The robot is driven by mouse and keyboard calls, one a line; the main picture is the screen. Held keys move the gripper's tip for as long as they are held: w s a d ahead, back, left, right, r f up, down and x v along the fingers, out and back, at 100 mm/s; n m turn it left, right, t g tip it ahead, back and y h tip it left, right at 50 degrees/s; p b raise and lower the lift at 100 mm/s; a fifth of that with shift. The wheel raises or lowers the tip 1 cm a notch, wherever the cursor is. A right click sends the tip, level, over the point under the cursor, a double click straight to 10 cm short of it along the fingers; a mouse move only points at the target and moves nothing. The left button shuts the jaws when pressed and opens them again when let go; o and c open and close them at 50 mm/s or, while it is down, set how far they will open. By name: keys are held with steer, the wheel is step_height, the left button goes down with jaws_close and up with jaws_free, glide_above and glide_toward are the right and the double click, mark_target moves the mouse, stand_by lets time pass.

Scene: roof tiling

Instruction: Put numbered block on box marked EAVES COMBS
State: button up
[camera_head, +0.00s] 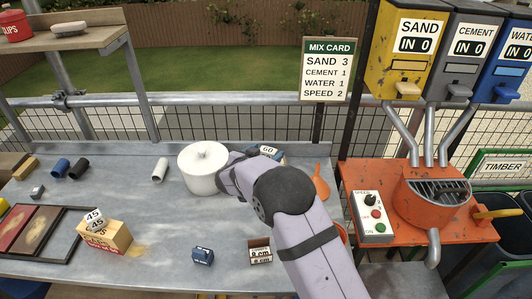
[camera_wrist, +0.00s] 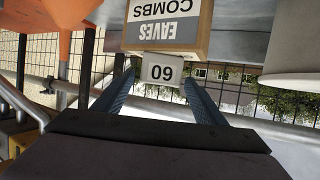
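The numbered block (camera_wrist: 161,71) has a white face reading 60, upside down in the wrist view. It lies between the two blue fingers of my gripper (camera_wrist: 160,80), close to both fingertips. Whether they press on it is unclear. The tan box marked EAVES COMBS (camera_wrist: 165,29) is directly beyond the block, also upside down. The block's edge meets the box's top edge in the picture; I cannot tell if it rests on it. In the head view the 60 face (camera_head: 267,150) shows just past my wrist at the back of the bench; my arm hides most of the box.
A white lidded pot (camera_head: 203,169) stands just left of my wrist. An orange funnel (camera_head: 321,184) is to the right. The bench's middle front is mostly clear.

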steer(key=shift+r, duration=0.2)
steer(key=b+v, duration=0.1)
steer(key=v, duration=1.1)
steer(key=shift+d, duration=0.1)
